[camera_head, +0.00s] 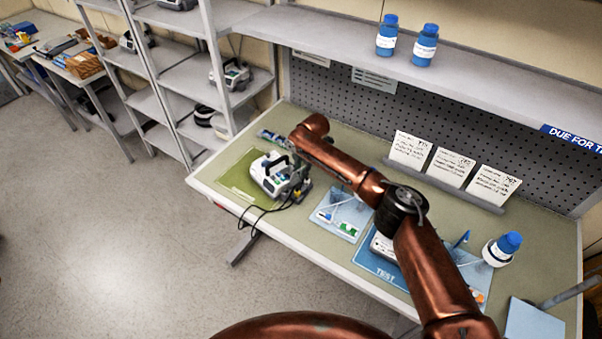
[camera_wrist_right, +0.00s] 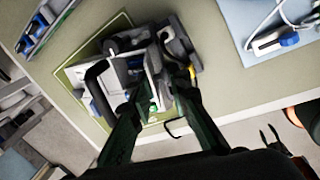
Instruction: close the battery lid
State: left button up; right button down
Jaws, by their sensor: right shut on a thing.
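A white and grey infusion pump (camera_head: 268,173) with a dark handle sits on the green mat at the left end of the workbench. It also shows in the right wrist view (camera_wrist_right: 104,82), seen from close above. My right gripper (camera_head: 298,188) is at the pump's right side. In the right wrist view my right gripper (camera_wrist_right: 158,88) has its fingers on either side of a thin pale part, which looks like the battery lid (camera_wrist_right: 154,62), and is shut on it. The fingers hide part of the lid, so its exact angle is hard to tell.
A pale blue tray (camera_head: 342,218) with small parts lies right of the pump. A blue TEST mat (camera_head: 378,268) is partly behind my arm. A blue-capped bottle (camera_head: 502,249) stands at the right. Metal shelves (camera_head: 192,72) stand left. A black cable hangs over the front edge.

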jog(key=shift+f, duration=0.1)
jog(key=c, duration=1.9)
grip_release()
jog(key=v, duration=1.2)
jog(key=shift+w, duration=0.1)
